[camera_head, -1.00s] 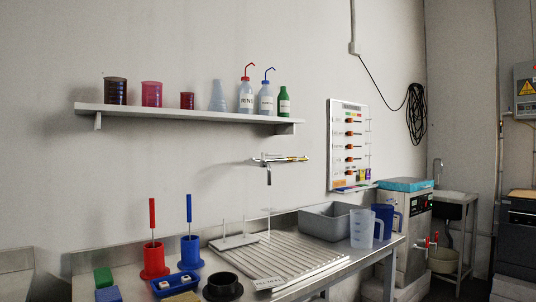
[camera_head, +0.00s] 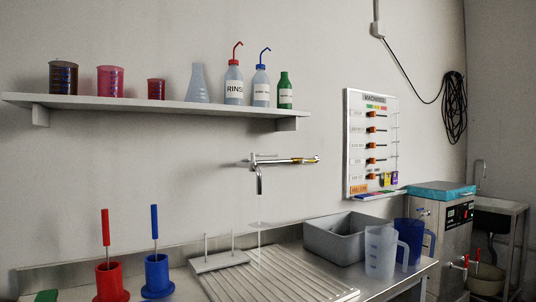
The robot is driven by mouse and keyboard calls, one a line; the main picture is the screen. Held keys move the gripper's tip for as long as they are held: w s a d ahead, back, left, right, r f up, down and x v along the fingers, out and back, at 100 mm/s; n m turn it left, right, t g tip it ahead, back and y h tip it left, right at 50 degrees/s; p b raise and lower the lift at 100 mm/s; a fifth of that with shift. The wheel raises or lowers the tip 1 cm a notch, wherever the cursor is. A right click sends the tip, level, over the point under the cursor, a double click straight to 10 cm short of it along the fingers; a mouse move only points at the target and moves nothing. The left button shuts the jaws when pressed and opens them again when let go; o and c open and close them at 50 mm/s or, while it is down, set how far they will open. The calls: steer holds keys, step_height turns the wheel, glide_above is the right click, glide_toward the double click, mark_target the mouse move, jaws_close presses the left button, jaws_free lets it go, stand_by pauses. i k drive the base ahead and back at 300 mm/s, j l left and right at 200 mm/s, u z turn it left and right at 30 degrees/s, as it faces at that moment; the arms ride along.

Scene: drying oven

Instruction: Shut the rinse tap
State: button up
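The rinse tap (camera_head: 284,160) is a chrome wall-mounted fitting below the shelf, with a horizontal body and a yellowish part towards its right end. Its spout (camera_head: 260,183) bends down over the draining board (camera_head: 290,282). A thin pale vertical line below the spout looks like running water, with a faint flat disc shape partway down; I cannot tell what the disc is. The tap's handle position is too small to read. My gripper is not in view.
The shelf (camera_head: 150,104) holds beakers, a flask and bottles above the tap. Red (camera_head: 110,282) and blue (camera_head: 157,277) holders with upright rods, a small rack (camera_head: 218,262), a grey tub (camera_head: 345,238) and jugs (camera_head: 381,255) stand on the counter. The wall around the tap is clear.

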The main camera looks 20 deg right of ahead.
mark_target(264, 155)
steer(key=i+l+u, duration=0.1)
steer(key=l, duration=0.3)
steer(key=i+l, duration=0.2)
steer(key=l, duration=0.25)
steer(key=i+l+u, duration=0.15)
steer(key=l, duration=0.25)
steer(key=i+l, duration=0.15)
steer(key=l, duration=0.25)
steer(key=i+l+u, duration=0.15)
steer(key=l, duration=0.75)
steer(key=i+l+z, duration=0.1)
steer(key=l, duration=0.25)
steer(key=i+l, duration=0.15)
steer(key=l, duration=0.15)
steer(key=i+l+z, duration=0.15)
steer(key=l, duration=0.2)
steer(key=i+j+z, duration=0.15)
steer(key=i, duration=0.15)
